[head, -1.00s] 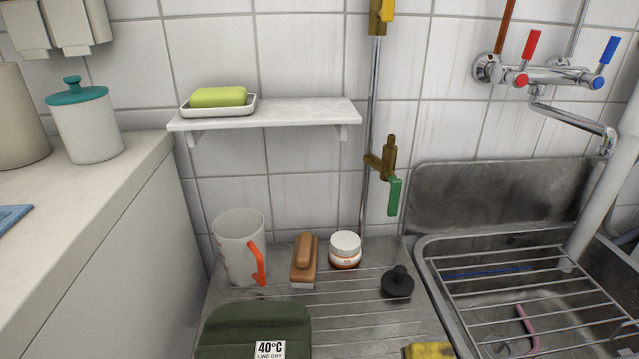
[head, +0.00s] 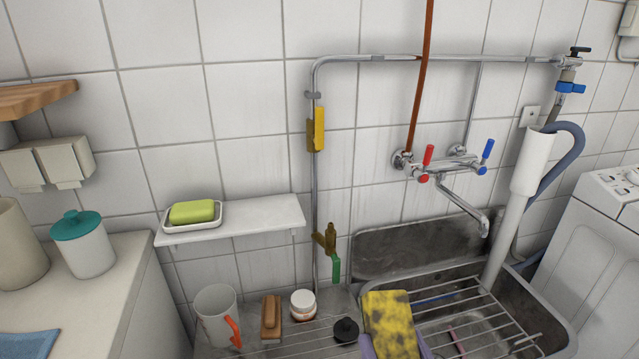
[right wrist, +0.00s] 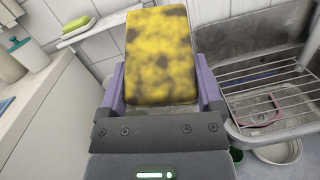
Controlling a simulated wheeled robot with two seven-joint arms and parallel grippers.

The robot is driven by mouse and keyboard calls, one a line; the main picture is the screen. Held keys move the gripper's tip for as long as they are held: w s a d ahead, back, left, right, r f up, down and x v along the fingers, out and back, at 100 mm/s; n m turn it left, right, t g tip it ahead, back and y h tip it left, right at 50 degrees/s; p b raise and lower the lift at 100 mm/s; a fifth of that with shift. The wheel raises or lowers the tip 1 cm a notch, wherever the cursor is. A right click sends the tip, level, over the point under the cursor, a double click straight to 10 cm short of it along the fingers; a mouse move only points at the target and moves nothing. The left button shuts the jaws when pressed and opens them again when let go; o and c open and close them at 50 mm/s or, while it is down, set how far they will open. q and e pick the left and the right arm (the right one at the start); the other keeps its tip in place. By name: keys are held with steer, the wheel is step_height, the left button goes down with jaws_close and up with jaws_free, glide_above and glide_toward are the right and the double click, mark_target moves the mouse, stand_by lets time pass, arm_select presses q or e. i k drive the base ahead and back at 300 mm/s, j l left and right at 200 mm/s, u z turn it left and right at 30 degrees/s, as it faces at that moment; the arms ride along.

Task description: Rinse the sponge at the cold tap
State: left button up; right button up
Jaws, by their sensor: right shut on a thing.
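The sponge (head: 390,318) is yellow with dark stains. My right gripper (head: 396,346) is shut on it and holds it upright at the front left of the sink. In the right wrist view the sponge (right wrist: 158,50) stands up between the purple fingers. The wall mixer has a red lever (head: 428,155) and, to its right, a blue cold lever (head: 487,150). Its chrome spout (head: 465,205) reaches right over the sink (head: 500,285). The sponge is left of and below the spout end, apart from it. No running water shows. My left gripper is not in view.
A wire rack (head: 470,325) covers part of the sink. A plug (head: 345,330), jar (head: 303,303), brush (head: 271,315) and mug (head: 217,315) stand on the drainboard to the left. A grey pipe (head: 508,235) rises at the sink's right, beside a white washing machine (head: 610,220).

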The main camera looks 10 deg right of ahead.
mark_target(479, 169)
steer(key=k+l, duration=0.1)
steer(key=l, duration=0.6)
steer(key=k+l+z, duration=0.1)
steer(key=l, duration=0.55)
steer(key=l+z, duration=0.1)
steer(key=l, duration=0.6)
steer(key=k, duration=0.05)
